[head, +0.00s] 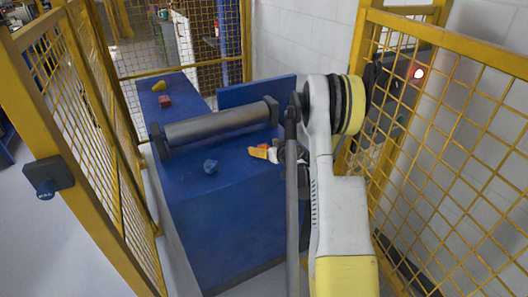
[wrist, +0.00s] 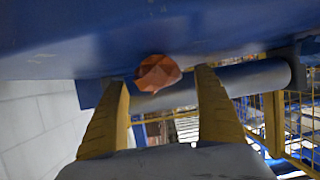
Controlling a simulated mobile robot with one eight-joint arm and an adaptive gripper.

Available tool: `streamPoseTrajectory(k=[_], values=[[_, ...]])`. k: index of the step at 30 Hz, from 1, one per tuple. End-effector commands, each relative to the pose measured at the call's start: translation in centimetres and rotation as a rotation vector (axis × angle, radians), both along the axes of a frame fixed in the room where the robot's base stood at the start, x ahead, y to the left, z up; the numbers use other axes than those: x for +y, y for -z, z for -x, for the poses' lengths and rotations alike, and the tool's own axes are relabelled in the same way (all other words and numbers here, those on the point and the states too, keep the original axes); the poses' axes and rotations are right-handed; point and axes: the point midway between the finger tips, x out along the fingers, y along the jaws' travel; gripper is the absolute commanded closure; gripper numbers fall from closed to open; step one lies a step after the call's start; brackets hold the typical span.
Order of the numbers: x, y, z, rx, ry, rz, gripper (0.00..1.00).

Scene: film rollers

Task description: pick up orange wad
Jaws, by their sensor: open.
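The orange wad (wrist: 158,73) is a crumpled, faceted lump on the blue surface in the wrist view. It shows between my two yellow fingers, close to the level of their tips. My gripper (wrist: 163,78) is open, with one finger to each side of the wad and a gap on both sides. In the head view my gripper (head: 262,153) is low over the right part of the blue table (head: 225,225). An orange patch shows there, but I cannot tell the wad from a finger.
A grey roller (head: 216,126) lies across the table beyond my gripper. A blue wad (head: 210,166) lies to the left. A red wad (head: 165,101) and a yellow wad (head: 159,86) lie behind the roller. Yellow mesh fences (head: 455,125) stand on both sides.

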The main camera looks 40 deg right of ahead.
Motion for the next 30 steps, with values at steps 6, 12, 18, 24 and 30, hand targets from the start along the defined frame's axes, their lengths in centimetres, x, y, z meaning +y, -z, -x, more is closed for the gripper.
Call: streamPoseTrajectory(k=[6, 12, 18, 24, 30], values=[[0.0, 0.0, 0.0, 0.0, 0.0, 0.0, 0.65], [0.0, 0.0, 0.0, 0.0, 0.0, 0.0, 0.66], [0.0, -0.6, 0.1, 0.0, 0.0, 0.0, 0.66], [0.0, -4.5, 0.1, 0.0, 0.0, 0.0, 0.66], [0.0, -8.4, 0.1, 0.0, 0.0, 0.0, 0.66]])
